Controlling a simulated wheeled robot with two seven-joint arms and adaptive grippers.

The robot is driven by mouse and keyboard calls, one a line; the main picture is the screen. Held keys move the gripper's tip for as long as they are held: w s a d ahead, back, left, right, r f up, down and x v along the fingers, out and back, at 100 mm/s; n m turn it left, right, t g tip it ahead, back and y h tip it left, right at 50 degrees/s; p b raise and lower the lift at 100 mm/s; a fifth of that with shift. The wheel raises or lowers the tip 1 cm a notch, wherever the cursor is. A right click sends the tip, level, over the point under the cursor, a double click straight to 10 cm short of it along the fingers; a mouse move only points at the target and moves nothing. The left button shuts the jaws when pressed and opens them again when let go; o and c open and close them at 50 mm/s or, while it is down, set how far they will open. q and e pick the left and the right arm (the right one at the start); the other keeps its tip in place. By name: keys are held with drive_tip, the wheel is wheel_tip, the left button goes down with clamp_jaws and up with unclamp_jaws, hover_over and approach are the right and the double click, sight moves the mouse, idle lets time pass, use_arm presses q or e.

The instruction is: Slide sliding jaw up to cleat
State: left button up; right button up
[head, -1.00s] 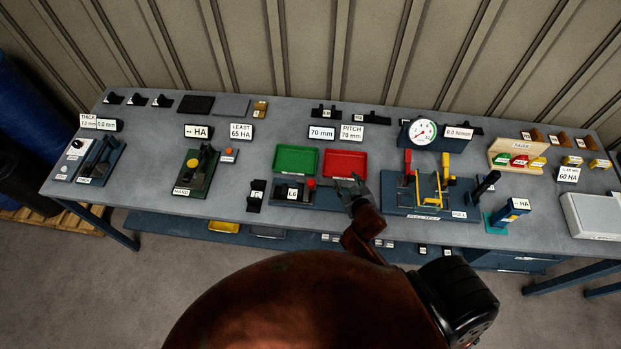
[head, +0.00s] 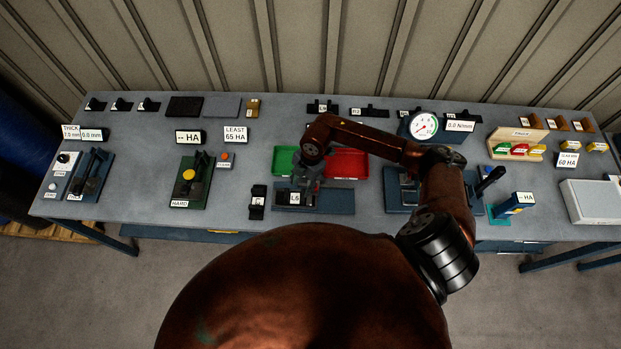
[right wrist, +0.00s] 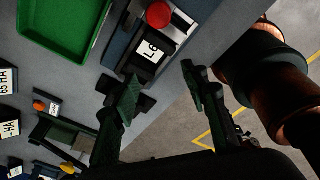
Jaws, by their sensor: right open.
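A blue fixture (head: 335,202) stands at the front edge of the bench. On it is a dark block with a white label reading L6 (head: 295,198); the same block shows in the right wrist view (right wrist: 148,52) with a red knob (right wrist: 158,15) beside it. I cannot tell for sure which part is the sliding jaw and which the cleat. My right gripper (head: 303,183) hangs over this fixture and hides part of it. In the right wrist view it is open and empty (right wrist: 160,76), its fingertips either side of the labelled block's near end. My left gripper is not in view.
A green tray (head: 283,160) and a red tray (head: 347,163) lie just behind the fixture. A small black labelled piece (head: 257,202) stands to its left. A blue fixture (head: 397,200) is partly hidden behind my right arm.

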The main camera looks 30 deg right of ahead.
drive_tip(key=d, duration=0.2)
drive_tip(key=d+h, duration=0.1)
drive_tip(key=d, duration=0.1)
drive_tip(key=d+m+h, duration=0.1)
drive_tip(key=d, duration=0.1)
drive_tip(key=shift+w+f, duration=0.35)
drive_tip(key=shift+w, duration=0.05)
wheel_tip(320, 180, down, 7)
drive_tip(key=shift+a+f+p, duration=0.1)
drive_tip(key=shift+a+p, duration=0.05)
drive_tip(key=shift+p, duration=0.85)
drive_tip(key=shift+c, duration=0.7)
